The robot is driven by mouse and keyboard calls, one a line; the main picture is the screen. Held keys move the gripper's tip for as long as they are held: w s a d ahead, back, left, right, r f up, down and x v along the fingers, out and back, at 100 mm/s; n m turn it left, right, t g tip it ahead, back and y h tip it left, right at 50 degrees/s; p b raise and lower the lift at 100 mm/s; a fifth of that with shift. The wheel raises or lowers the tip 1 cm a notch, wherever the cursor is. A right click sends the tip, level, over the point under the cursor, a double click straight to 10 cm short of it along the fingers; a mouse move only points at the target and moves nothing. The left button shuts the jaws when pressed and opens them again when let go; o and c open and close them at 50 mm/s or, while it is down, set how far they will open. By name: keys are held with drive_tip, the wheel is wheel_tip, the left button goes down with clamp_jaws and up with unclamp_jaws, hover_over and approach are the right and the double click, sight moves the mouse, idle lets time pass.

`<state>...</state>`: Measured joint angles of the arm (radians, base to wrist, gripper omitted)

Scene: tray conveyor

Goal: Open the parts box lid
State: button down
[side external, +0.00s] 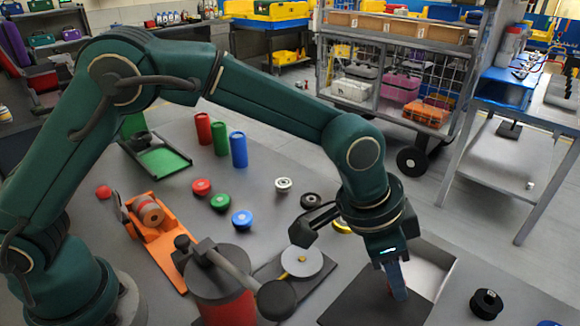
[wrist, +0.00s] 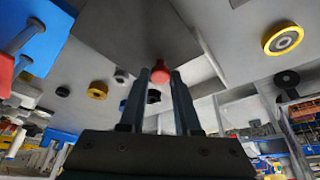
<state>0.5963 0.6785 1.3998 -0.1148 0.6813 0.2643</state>
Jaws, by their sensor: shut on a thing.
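The parts box (side external: 447,283) stands at the lower right of the side view, with its pale inside partly showing. Its dark flat lid (side external: 350,305) lies to the left of that opening and covers the nearer part. My gripper (side external: 398,290) points down at the lid, between the dark panel and the pale opening. In the wrist view my gripper (wrist: 160,78) is shut on a red knob (wrist: 160,72), next to the grey lid panel (wrist: 130,30). The knob is hidden behind the fingers in the side view. The lid's exact contact with the box rim is unclear.
A black spool (side external: 486,304) stands just right of the box. A grey disc on a dark base (side external: 301,262) and a red cylinder with a lever (side external: 222,290) stand to the left.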

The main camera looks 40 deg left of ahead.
sight(373, 294)
drive_tip(key=c, duration=0.6)
unclamp_jaws()
drive_tip(key=shift+r, duration=0.1)
drive_tip(key=shift+v, duration=2.5)
